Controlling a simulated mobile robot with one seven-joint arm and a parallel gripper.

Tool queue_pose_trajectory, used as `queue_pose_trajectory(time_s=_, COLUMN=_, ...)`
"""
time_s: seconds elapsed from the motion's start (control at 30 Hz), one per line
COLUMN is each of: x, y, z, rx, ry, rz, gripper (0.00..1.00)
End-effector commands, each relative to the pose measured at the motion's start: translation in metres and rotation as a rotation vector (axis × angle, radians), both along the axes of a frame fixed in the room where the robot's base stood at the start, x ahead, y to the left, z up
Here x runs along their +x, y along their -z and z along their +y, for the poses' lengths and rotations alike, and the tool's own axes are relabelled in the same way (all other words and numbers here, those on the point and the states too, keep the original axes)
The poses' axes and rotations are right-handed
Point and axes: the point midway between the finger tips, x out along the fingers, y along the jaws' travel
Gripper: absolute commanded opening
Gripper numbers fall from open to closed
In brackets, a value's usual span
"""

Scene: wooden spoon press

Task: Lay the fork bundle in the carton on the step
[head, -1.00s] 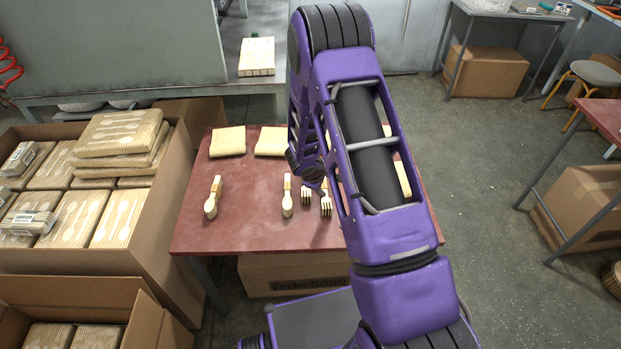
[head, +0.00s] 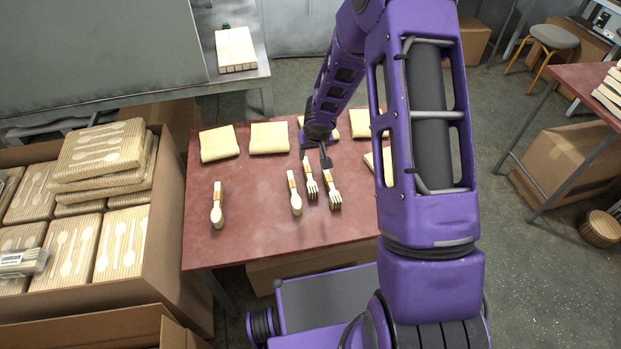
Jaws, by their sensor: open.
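Two wooden fork bundles lie on the red table, tines toward me: a left one (head: 312,188) and a right one (head: 334,198). My gripper (head: 317,162) is open and empty just beyond their far ends, low over the table. I cannot tell whether a finger touches the right bundle. A large open carton (head: 165,215) at the left holds several ribbed packs with spoon and fork shapes. More carton flaps (head: 90,325) show at the lower left. I cannot tell which carton stands on a step.
Two spoon bundles, left (head: 217,207) and middle (head: 296,196), lie on the red table (head: 250,235). Several pale folded packs (head: 219,144) line its far edge. My arm hides the table's right side. A basket (head: 600,228) and a stool (head: 555,38) stand at the right.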

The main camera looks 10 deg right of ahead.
Motion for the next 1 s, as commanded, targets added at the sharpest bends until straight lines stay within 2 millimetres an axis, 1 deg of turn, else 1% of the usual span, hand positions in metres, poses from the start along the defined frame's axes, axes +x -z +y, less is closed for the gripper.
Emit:
queue_pose_trajectory(time_s=0.03, x=0.002, y=0.012, z=0.001, rx=0.0, ry=-0.002, rz=0.004, gripper=0.57)
queue_pose_trajectory(time_s=0.2, x=0.015, y=0.047, z=0.0, rx=-0.002, ry=-0.003, rz=0.004, gripper=0.57)
queue_pose_trajectory(time_s=0.43, x=0.033, y=0.089, z=0.0, rx=-0.003, ry=-0.004, rz=0.004, gripper=0.57)
queue_pose_trajectory(time_s=0.6, x=0.041, y=0.104, z=0.0, rx=-0.002, ry=-0.003, rz=0.003, gripper=0.57)
queue_pose_trajectory(time_s=0.77, x=0.043, y=0.111, z=-0.001, rx=-0.003, ry=-0.003, rz=0.002, gripper=0.57)
queue_pose_trajectory(time_s=1.0, x=0.049, y=0.143, z=-0.001, rx=-0.004, ry=-0.004, rz=0.004, gripper=0.57)
